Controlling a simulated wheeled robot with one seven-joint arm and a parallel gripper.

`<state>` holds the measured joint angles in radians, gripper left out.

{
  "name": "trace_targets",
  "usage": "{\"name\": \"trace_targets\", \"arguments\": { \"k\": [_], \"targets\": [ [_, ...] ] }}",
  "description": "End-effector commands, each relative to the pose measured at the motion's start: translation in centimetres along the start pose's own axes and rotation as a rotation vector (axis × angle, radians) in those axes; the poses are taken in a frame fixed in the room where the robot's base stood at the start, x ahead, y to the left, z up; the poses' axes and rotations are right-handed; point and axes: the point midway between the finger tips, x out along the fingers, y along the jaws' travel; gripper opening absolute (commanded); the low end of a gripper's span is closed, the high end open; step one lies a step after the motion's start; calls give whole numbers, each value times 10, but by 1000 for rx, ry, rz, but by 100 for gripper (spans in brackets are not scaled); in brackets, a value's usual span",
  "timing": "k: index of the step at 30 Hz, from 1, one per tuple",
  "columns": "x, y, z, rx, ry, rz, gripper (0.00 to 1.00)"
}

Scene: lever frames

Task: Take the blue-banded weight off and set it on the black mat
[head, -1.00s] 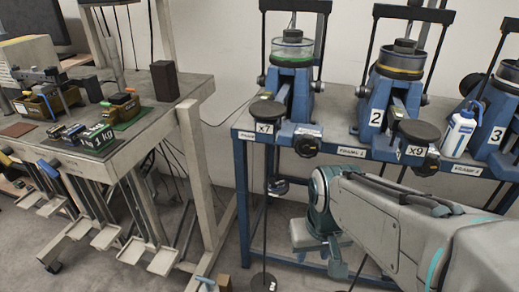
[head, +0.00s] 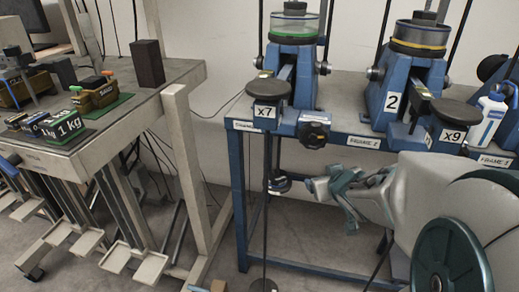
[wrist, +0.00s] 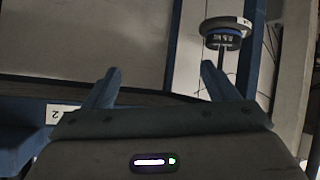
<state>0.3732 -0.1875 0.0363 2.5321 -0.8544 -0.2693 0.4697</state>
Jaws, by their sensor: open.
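A small dark weight with a blue band (head: 279,185) hangs low under the left lever frame, beside a thin rod. In the wrist view my gripper (wrist: 160,75) is open and empty, with the weight beyond the right fingertip.
The left bench (head: 150,108) also holds a green mat (head: 119,100), small trays and a dark block (head: 148,63). The blue table (head: 345,139) carries lever frames and a white bottle (head: 487,120).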

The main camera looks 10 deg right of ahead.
Motion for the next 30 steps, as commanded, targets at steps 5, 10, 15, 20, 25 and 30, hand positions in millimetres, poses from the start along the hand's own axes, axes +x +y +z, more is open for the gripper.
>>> {"name": "trace_targets", "arguments": {
  "k": [5,10,15,20,25,30],
  "targets": [
    [18,-20,10,-12,131,-163,80],
    [19,-41,15,-5,204,-315,80],
    [16,-52,18,4,231,-397,80],
    [17,-56,13,9,237,-418,80],
    [26,-60,9,10,236,-420,80],
    [36,-64,8,9,234,-415,80]
  ]
}}
